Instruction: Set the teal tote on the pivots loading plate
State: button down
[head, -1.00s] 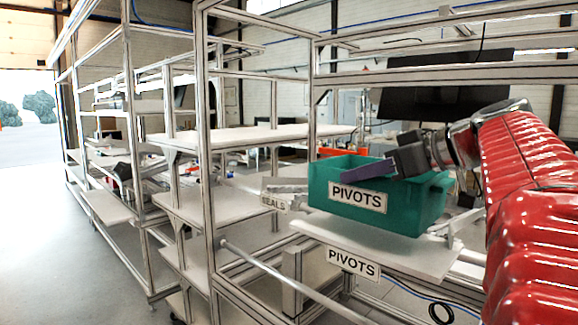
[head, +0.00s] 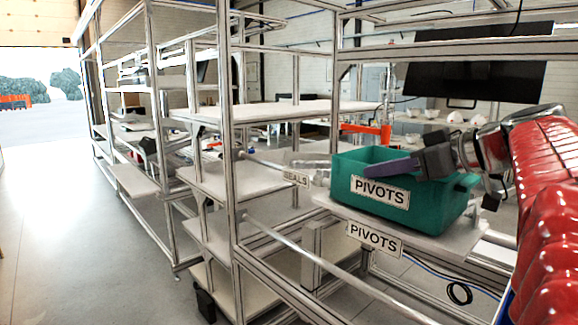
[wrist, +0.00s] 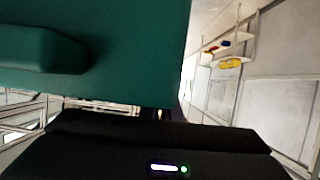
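The teal tote (head: 430,207), with a PIVOTS label on its front, is upright over the white pivots loading plate (head: 462,240), whose front edge carries its own PIVOTS label. The tote's underside is at the plate's surface; I cannot tell whether it rests fully or is slightly above it. My gripper (head: 390,168) reaches in from the right, with its purple finger across the tote's upper rim, and appears shut on it. In the wrist view the teal tote (wrist: 120,45) fills the upper left; the finger contact is hidden there.
A rack upright (head: 230,150) and a slanting rail (head: 330,270) stand in front and to the left. An orange item (head: 372,130) is behind the tote. White shelves (head: 235,180) fill the left.

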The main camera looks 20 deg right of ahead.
jog(key=shift+f, duration=0.4)
jog(key=c, duration=1.9)
grip_release()
jog(key=shift+s, duration=0.1)
jog(key=v, duration=1.3)
jog(key=shift+s+d, duration=0.1)
jog(key=shift+s, duration=0.25)
